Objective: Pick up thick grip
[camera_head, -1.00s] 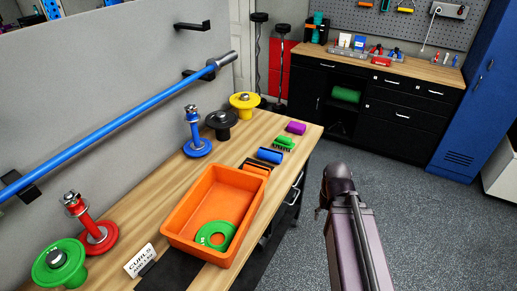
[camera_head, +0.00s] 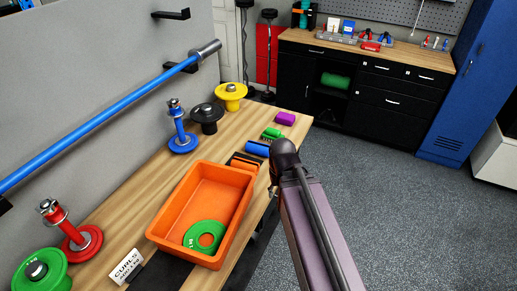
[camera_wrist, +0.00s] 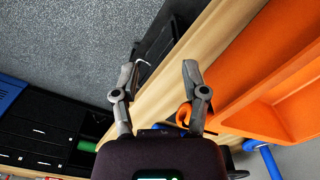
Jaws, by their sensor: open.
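A short row of coloured cylinders, the likely grips, lies on the wooden bench: a purple cylinder (camera_head: 285,118), a small green one (camera_head: 271,133), a blue one (camera_head: 257,149) and an orange one (camera_head: 244,164) in a dark holder. I cannot tell which is the thick grip. In the wrist view, my gripper (camera_wrist: 158,72) is open and empty, its fingers spread over the bench edge. A piece of orange (camera_wrist: 184,113) and a bit of blue show near the right finger, partly hidden. In the head view my arm's end is beside the row, its fingers mostly hidden.
An orange bin (camera_head: 184,250) with a green ring plate (camera_head: 191,238) stands on the bench (camera_head: 130,206), close to the orange cylinder. Weight posts and a blue barbell (camera_head: 110,118) line the wall side. Open floor (camera_head: 400,200) lies to the right.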

